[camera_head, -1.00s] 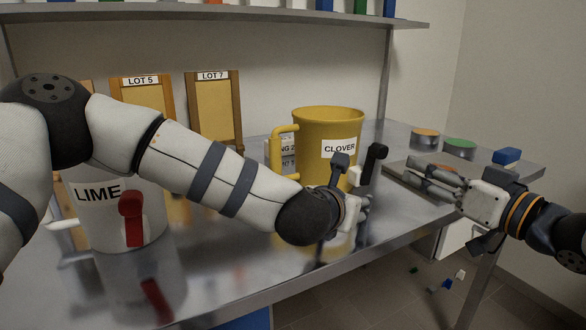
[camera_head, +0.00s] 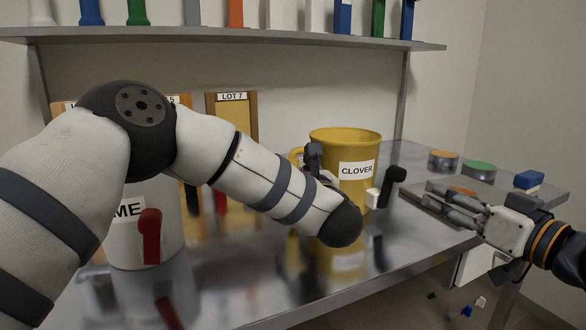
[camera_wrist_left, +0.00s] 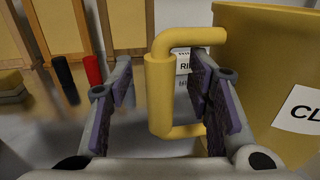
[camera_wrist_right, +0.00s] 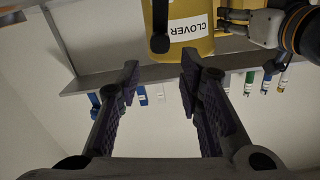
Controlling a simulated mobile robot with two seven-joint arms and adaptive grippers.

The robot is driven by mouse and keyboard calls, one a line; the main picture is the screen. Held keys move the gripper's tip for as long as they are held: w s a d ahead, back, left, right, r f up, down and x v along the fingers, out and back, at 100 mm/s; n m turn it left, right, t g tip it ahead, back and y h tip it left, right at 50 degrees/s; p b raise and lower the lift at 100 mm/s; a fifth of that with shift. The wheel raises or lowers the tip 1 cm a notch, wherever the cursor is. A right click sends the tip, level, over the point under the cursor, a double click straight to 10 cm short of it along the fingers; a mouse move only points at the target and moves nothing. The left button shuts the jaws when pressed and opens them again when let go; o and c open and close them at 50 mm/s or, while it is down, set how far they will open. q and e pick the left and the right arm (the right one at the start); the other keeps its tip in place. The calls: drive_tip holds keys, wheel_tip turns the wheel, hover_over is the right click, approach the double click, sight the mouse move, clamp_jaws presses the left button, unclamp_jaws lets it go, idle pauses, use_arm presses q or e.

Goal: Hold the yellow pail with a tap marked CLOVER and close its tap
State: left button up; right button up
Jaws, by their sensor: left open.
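The yellow pail (camera_head: 346,146) marked CLOVER stands upright on the metal bench. Its tap (camera_head: 390,188), with a black lever tilted up, sticks out at its lower front. My left gripper (camera_head: 318,168) is partly hidden by my forearm in the head view. In the left wrist view it is open, with the pail's yellow handle (camera_wrist_left: 160,95) between its fingers, gaps showing on both sides. My right gripper (camera_head: 452,205) is open and empty, right of the tap. In the right wrist view the pail (camera_wrist_right: 200,46) and black lever (camera_wrist_right: 160,30) are beyond its fingertips.
A white pail (camera_head: 165,235) with a red tap lever stands at left, partly behind my left arm. Upright boards (camera_head: 247,105) stand behind. At right are a tray (camera_head: 425,200), round orange and green lids (camera_head: 479,167) and a blue block (camera_head: 528,180). A shelf (camera_head: 250,38) runs above.

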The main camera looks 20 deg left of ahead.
use_arm(q)
drive_tip(key=shift+w+a, duration=0.45)
drive_tip(key=shift+w, duration=0.15)
drive_tip(key=shift+c, duration=0.2)
